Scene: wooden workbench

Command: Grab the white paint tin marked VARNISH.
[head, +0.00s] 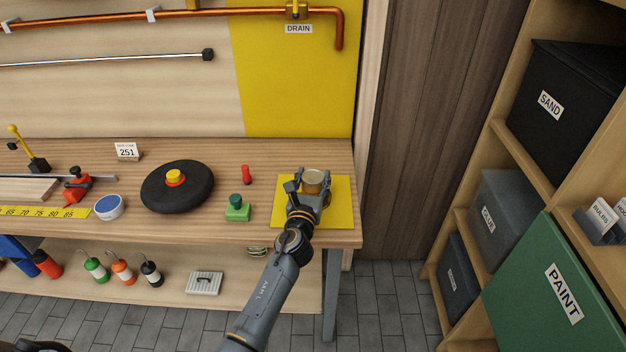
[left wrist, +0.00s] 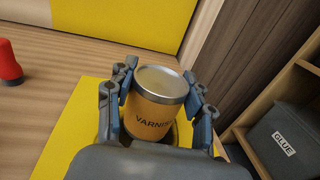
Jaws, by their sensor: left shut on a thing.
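The tin marked VARNISH (left wrist: 157,110) is orange-yellow with a silvery rim and a pale top, not white. In the head view the tin (head: 313,177) is upright over the yellow mat (head: 338,210) at the bench's right end. My left gripper (head: 308,190) is shut around it; the left wrist view shows the gripper (left wrist: 160,98) with a finger on each side of the tin, below its rim. The tin's lower part is hidden by the gripper, and I cannot tell whether it touches the mat. My right gripper is not in view.
A red upright piece (head: 246,174), a green block with a knob (head: 237,209) and a black disc (head: 178,187) stand left of the mat. The wooden workbench (head: 260,165) ends just right of the mat. Shelves with a green PAINT box (head: 555,300) stand at the right.

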